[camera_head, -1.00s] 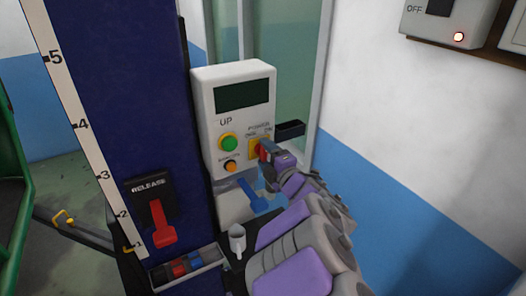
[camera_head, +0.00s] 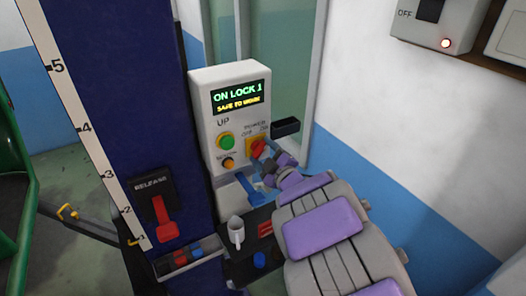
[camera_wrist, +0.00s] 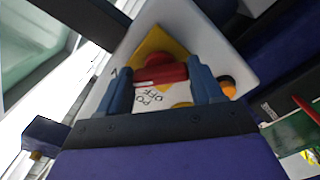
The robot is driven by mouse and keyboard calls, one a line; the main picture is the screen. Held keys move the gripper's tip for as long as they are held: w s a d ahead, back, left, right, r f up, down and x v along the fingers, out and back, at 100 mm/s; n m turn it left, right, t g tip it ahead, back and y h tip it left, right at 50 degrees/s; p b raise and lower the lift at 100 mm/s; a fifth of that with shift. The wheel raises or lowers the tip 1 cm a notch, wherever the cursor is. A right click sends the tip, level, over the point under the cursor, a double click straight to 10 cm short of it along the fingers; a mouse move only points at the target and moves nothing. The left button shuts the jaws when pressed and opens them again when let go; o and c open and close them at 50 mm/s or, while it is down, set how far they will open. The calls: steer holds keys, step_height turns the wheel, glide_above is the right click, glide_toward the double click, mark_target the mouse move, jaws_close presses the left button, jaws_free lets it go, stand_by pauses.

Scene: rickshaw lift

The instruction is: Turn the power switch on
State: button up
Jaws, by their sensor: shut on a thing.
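The white control box (camera_head: 205,98) stands on the dark blue column. Its screen (camera_head: 240,97) is lit and reads "ON LOCK 1" and "SAFE TO WORK". The red power switch (camera_head: 257,148) sits on a yellow plate at the box's lower right, under the POWER OFF/ON label. My gripper (camera_head: 266,151) is at the switch, coming from the lower right. In the wrist view my gripper (camera_wrist: 163,82) has its blue fingers on both sides of the red switch handle (camera_wrist: 160,75), shut on it. Part of the yellow plate is hidden by the fingers.
A green button (camera_head: 226,141) and a small orange button (camera_head: 228,162) are left of the switch. A red release lever (camera_head: 163,216) is on the column. A wall box (camera_head: 440,30) is upper right.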

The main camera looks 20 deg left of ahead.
steer(key=shift+f, duration=0.35)
steer(key=o, duration=0.9)
steer(key=shift+a, duration=0.1)
steer(key=shift+o, duration=0.8)
steer(key=shift+r, duration=0.2)
steer(key=b+v, duration=1.3)
steer(key=v, duration=0.4)
